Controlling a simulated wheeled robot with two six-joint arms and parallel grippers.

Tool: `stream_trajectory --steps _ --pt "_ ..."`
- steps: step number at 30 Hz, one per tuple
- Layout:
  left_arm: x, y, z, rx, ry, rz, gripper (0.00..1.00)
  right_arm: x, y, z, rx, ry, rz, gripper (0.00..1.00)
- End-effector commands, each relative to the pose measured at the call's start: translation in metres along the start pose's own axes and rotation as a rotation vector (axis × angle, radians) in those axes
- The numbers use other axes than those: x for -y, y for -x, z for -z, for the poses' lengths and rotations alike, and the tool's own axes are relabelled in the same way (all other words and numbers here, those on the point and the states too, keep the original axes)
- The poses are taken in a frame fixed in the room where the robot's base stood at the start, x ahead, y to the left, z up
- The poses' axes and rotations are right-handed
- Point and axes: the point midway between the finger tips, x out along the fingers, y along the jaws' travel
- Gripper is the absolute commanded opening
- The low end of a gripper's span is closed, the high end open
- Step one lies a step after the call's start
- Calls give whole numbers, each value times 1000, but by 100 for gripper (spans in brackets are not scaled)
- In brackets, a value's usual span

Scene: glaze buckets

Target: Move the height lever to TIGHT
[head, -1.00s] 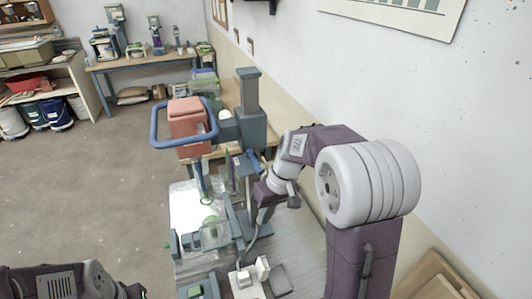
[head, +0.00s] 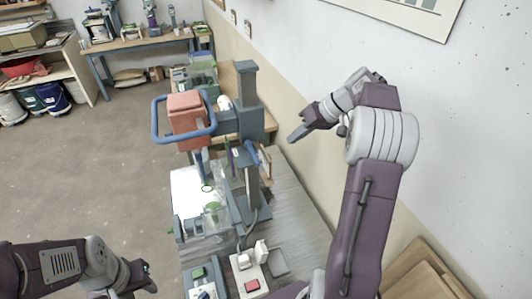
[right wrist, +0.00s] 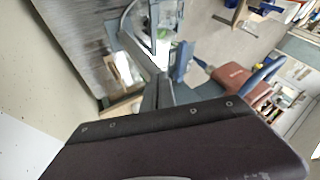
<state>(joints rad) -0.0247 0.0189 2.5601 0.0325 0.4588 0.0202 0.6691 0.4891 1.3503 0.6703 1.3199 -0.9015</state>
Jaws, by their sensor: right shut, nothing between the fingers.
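The machine has a grey column (head: 246,90), a red head (head: 189,122) and a blue loop handle (head: 154,120). A blue lever-like part (head: 263,154) shows on the column's right side, and it may be the height lever. No TIGHT mark is readable, so I cannot tell its setting. My right gripper (head: 297,134) is shut and empty, to the right of the column and apart from it. The red head also shows in the right wrist view (right wrist: 229,85). My left gripper (head: 142,280) is low at the left, away from the machine; its jaws are unclear.
A grey bench (head: 290,215) carries the machine and a white switch box with a red button (head: 251,285). The wall (head: 450,120) stands close on the right. Brown boards (head: 425,275) lean at the lower right. The floor at left is open.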

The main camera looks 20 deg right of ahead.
Motion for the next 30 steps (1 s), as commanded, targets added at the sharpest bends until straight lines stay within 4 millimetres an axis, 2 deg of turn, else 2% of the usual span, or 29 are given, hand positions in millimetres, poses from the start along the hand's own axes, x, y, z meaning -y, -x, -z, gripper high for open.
stream_trajectory --steps 13,15,21,30 --pt "0 26 3 0 0 0 40 2 -92 0 6 -1 2 0" --pt "-1 35 4 0 0 0 40 17 -94 1 5 2 1 0" --pt "-1 43 4 0 0 0 40 34 -106 0 2 1 -1 0" --pt "-1 43 4 0 0 0 40 36 -109 -1 1 0 -1 0"
